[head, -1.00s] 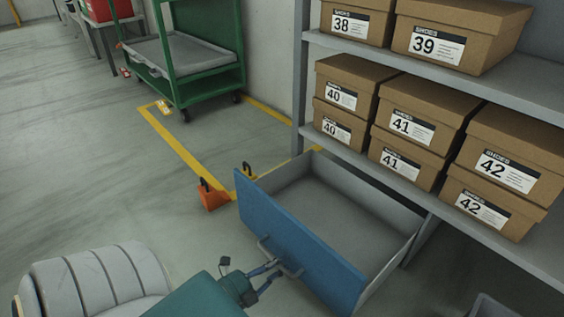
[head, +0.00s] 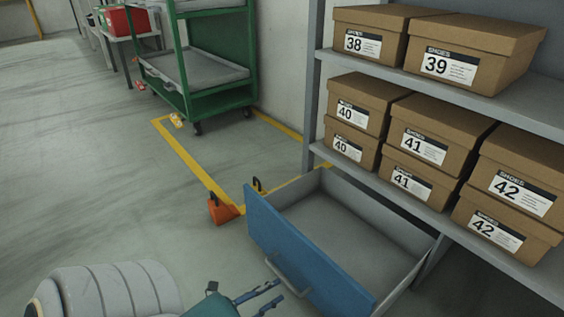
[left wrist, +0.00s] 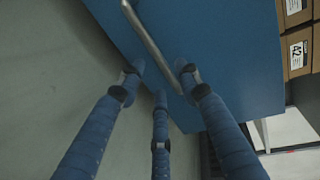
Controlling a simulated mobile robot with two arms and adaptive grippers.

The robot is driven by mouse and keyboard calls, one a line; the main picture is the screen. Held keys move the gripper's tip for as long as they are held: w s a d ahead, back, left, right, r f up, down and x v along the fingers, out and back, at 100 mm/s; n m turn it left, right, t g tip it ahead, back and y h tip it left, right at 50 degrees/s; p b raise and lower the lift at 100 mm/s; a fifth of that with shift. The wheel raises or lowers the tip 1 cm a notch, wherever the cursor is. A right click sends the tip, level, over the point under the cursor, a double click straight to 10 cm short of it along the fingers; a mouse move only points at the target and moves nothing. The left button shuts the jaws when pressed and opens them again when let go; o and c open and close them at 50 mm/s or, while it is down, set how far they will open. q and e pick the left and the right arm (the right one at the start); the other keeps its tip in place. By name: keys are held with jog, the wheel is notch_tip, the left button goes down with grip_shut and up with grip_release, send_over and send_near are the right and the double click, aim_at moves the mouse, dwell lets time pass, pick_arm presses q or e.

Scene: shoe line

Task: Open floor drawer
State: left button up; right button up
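The floor drawer (head: 310,255) stands pulled out below the shelf, with an empty grey inside and a blue front. Its metal bar handle (head: 288,276) is on the blue front, and the handle also shows in the left wrist view (left wrist: 148,37). My left gripper (head: 272,294) is just in front of the handle, fingers spread and apart from it. My right gripper is in neither view.
The shelf holds several shoe boxes (head: 418,142) above the drawer. A green cart (head: 215,70) stands behind. The floor at left is clear.

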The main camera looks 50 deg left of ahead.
pick_arm(q)
jog(key=v, duration=0.6)
dwell(0.4)
